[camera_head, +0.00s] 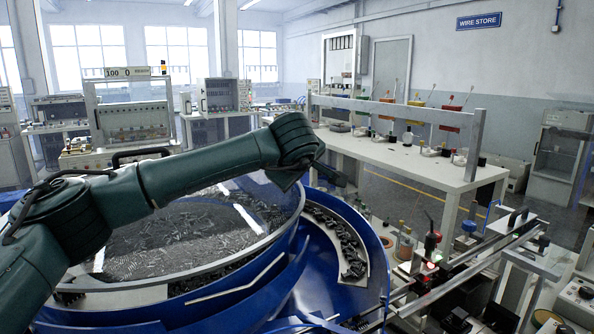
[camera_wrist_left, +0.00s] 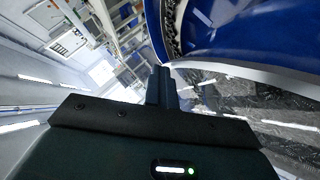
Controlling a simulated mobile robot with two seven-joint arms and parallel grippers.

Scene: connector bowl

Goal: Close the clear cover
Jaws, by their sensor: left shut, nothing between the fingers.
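The clear cover (camera_head: 200,238) is a see-through sheet with a grey rim and bright light streaks, over the blue bowl (camera_head: 340,300) in the head view. Many small parts show through it. I cannot tell whether its rim is fully down on the bowl. My left arm crosses above it from the left. My left gripper (camera_head: 335,177) is beyond the right rim, above the bowl's outer track. In the left wrist view its fingers (camera_wrist_left: 162,85) are shut and empty, with part of the cover (camera_wrist_left: 240,100) to the right. My right gripper is not in view.
A curved track of dark connectors (camera_head: 340,240) runs along the bowl's right side. A linear rail (camera_head: 470,265) with fixtures stands at the right. A white workbench (camera_head: 420,165) with an overhead bar is behind it. Open floor shows between them.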

